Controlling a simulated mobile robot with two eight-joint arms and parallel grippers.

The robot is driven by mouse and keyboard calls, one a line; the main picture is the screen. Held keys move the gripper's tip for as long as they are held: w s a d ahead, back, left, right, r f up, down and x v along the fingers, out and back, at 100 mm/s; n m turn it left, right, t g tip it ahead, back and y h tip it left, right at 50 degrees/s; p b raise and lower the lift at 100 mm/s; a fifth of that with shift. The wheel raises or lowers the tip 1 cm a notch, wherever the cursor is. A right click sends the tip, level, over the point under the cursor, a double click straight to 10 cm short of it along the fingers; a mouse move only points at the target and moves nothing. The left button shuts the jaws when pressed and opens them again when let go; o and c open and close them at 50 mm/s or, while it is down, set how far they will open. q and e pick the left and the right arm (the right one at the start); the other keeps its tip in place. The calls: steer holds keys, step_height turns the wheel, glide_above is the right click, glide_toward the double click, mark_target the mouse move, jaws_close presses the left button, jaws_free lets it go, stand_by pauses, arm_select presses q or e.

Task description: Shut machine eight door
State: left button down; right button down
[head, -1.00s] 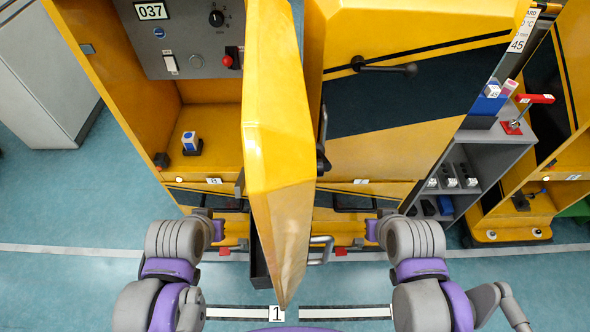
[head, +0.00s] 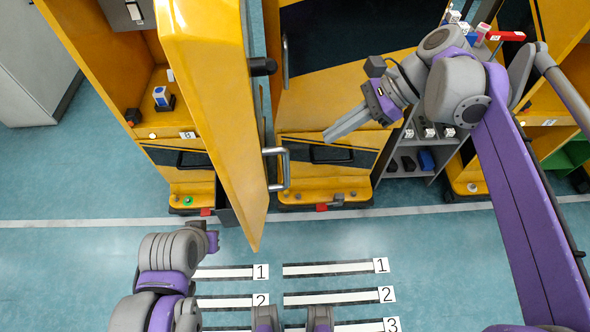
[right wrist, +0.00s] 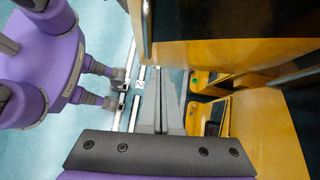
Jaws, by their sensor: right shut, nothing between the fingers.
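The yellow machine eight door (head: 205,95) stands wide open in the head view, jutting towards me from the left machine, marked 8 (head: 187,135). A metal handle (head: 285,168) and a black knob (head: 263,66) are on its right side. My right gripper (head: 328,136) is shut and empty, to the right of the door and apart from it, pointing left towards it. Its closed fingers also show in the right wrist view (right wrist: 168,85). My left arm is folded at the lower left; its wrist end (head: 211,240) shows, but its fingers cannot be made out.
The neighbouring yellow machine (head: 325,95) stands behind my right gripper, its door closed. A grey shelf (head: 385,160) with small items is to its right. The floor with numbered strips (head: 330,268) is clear in front.

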mark_target(285, 157)
steer(key=x, duration=0.4)
steer(key=a+r+x, duration=0.1)
steer(key=x, duration=0.6)
steer(key=shift+a, duration=0.6)
steer(key=shift+a+p, duration=0.35)
steer(key=shift+a, duration=0.25)
